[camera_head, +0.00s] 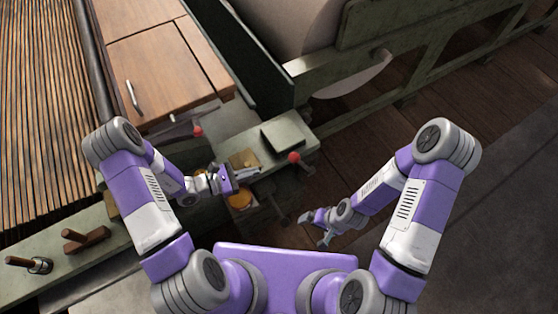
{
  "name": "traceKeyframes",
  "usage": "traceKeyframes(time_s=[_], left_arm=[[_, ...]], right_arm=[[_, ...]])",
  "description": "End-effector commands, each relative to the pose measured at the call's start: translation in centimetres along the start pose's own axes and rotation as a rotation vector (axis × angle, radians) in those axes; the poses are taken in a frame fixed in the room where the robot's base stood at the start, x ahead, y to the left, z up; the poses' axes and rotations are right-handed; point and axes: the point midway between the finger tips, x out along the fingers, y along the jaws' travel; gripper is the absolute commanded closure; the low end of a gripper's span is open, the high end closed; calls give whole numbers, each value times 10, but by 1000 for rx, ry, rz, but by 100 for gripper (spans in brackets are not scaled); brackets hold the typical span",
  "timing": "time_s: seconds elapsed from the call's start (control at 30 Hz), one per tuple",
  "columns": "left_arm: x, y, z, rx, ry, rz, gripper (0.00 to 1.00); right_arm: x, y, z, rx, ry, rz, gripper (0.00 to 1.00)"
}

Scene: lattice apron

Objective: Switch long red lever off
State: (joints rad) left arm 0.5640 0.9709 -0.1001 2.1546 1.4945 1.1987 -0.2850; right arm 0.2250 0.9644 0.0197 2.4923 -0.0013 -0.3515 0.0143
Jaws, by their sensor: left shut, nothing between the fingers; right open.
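Two red-knobbed levers show on the green machine. One red knob (293,157) sits at the front right end of the machine's bench, with a short bit of rod at its right. The other red knob (197,131) sits further back and left, below the wooden panel. I cannot tell from here which lever is the long one. My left gripper (245,174) is shut and empty over the bench edge, left of the front knob and apart from it. My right gripper (313,230) is open and empty, below and right of the front knob, over the floor.
A yellow round part (240,199) lies just below my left gripper. A wooden-handled piece (86,239) stands on the green beam at left. A large pale roller (292,30) and green frame rise behind. The wooden floor (385,125) at right is clear.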

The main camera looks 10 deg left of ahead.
Motion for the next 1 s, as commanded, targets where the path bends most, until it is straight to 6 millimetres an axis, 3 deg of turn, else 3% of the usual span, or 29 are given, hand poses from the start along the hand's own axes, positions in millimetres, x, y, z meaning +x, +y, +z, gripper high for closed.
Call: traceKeyframes(time_s=[0.17,0.63,1.0], left_arm=[[10,-1,0,1,-1,-5,100],[88,-1,-1,2,0,-5,100],[101,-1,0,1,0,-3,100]], right_arm=[[1,0,-1,0,2,0,0],[10,4,-1,0,2,0,0],[11,4,-1,0,2,0,0]])
